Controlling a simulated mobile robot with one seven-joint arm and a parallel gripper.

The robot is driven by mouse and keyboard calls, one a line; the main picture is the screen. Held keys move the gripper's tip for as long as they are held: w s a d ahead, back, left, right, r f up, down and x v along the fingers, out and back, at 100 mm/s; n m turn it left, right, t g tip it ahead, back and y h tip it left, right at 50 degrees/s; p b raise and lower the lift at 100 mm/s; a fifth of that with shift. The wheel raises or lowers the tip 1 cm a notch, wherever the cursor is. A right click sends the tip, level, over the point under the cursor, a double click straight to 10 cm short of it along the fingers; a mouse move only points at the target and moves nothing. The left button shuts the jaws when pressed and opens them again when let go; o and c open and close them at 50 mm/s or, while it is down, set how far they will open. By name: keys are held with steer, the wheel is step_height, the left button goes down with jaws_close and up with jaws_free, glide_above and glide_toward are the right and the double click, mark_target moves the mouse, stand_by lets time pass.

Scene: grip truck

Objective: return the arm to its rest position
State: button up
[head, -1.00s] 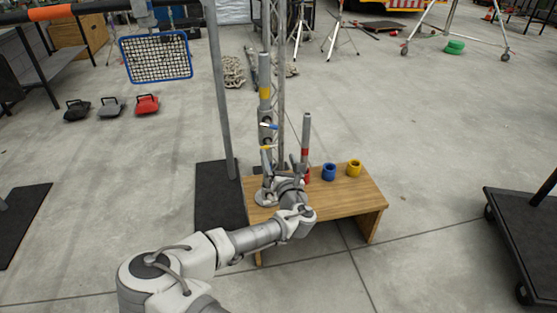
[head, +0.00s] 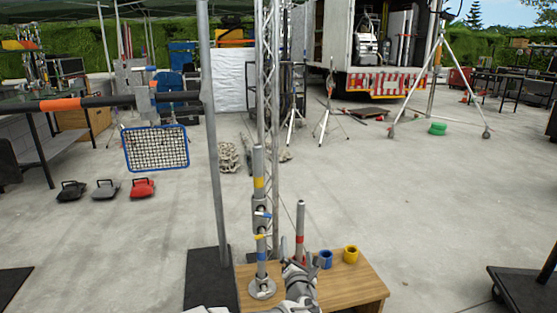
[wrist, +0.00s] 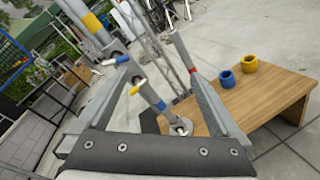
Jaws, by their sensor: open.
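My gripper (head: 305,262) is at the bottom of the head view, over the wooden bench (head: 355,290). In the wrist view my gripper (wrist: 158,78) has its two fingers spread wide apart, with nothing held between them. Beyond the fingers stands a grey post with a yellow band (head: 259,182) on a round base, with small blue-and-white and yellow levers. A thinner rod with a red band (head: 300,228) stands to its right. Most of my arm is below the head view, so its full pose is hidden.
A blue ring (head: 326,259) and a yellow ring (head: 350,254) sit on the bench. A tall grey pole (head: 214,140) rises from a black base at left. A dark cart (head: 525,290) stands at right. Open concrete floor lies between bench and cart.

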steer(key=s+d+f+m+g+h, duration=0.25)
steer(key=s+d+m+g, duration=0.65)
steer(key=m, duration=0.8)
steer(key=s+r+m+g+y, duration=0.1)
steer(key=s+r+m, duration=0.5)
steer(key=s+r, duration=0.65)
steer(key=s+r+m+g+y, duration=0.15)
steer(key=s+r+m, duration=0.45)
steer(key=s+r, duration=0.7)
step_height(320, 180, up, 21)
steer(key=s+p, duration=0.3)
steer(key=p, duration=2.1)
steer(key=shift+d+f, duration=0.1)
steer(key=shift+f, duration=0.05)
